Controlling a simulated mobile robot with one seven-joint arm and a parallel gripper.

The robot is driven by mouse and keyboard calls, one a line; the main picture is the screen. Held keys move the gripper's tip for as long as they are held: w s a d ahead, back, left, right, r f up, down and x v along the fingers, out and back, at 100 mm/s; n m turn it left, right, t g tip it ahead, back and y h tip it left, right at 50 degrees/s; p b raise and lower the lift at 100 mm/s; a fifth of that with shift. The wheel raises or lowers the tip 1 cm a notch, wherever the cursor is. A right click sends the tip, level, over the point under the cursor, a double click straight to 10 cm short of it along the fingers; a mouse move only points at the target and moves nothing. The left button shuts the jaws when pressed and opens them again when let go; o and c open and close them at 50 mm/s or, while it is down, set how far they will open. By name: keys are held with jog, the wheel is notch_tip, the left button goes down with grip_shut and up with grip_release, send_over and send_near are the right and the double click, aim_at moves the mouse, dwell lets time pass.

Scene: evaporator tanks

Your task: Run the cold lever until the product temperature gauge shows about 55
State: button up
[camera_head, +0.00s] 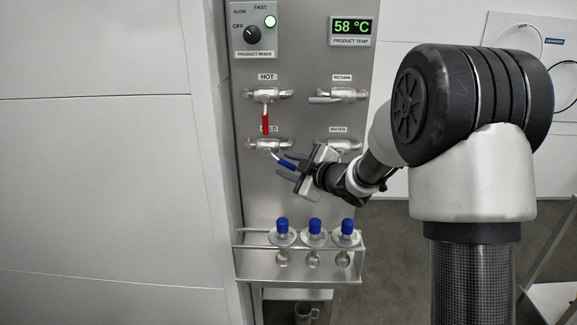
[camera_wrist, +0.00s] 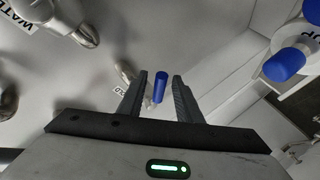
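The product temperature gauge (camera_head: 352,27) shows 58 °C in green digits. The cold lever's blue handle (camera_head: 286,164) slants down to the right from its valve (camera_head: 266,144). My gripper (camera_head: 283,163) is around the blue handle, with one finger on each side. In the wrist view, the blue handle (camera_wrist: 161,88) stands between the fingertips of my gripper (camera_wrist: 160,76), with a gap visible on both sides, so the gripper is open. The COLD label is partly hidden by the red lever's end.
The red hot lever (camera_head: 265,122) hangs straight down above the cold valve. The return valve (camera_head: 337,96) and water valve (camera_head: 340,146) are to the right. Below, a metal shelf (camera_head: 300,270) holds three blue-capped bottles (camera_head: 315,236). A mixer knob (camera_head: 252,35) is at the top left.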

jog(key=shift+c, duration=0.3)
grip_shut()
jog(key=shift+f, duration=0.1)
jog(key=f+b, duration=0.1)
jog(key=b, duration=0.1)
jog(key=shift+a+m+y+b, duration=0.15)
jog(key=shift+m+y+b, duration=0.15)
jog(key=shift+m, duration=0.1)
jog(key=a+m+t+y+b, duration=0.1)
jog(key=b, duration=0.3)
jog(key=a+f+m+t+y+b, duration=0.1)
jog(key=m+b, duration=0.1)
jog(key=b, duration=0.2)
jog(key=shift+f+t, duration=0.25)
jog(key=shift+t, duration=0.05)
jog(key=shift+r+m, duration=0.1)
jog(key=shift+m, duration=0.2)
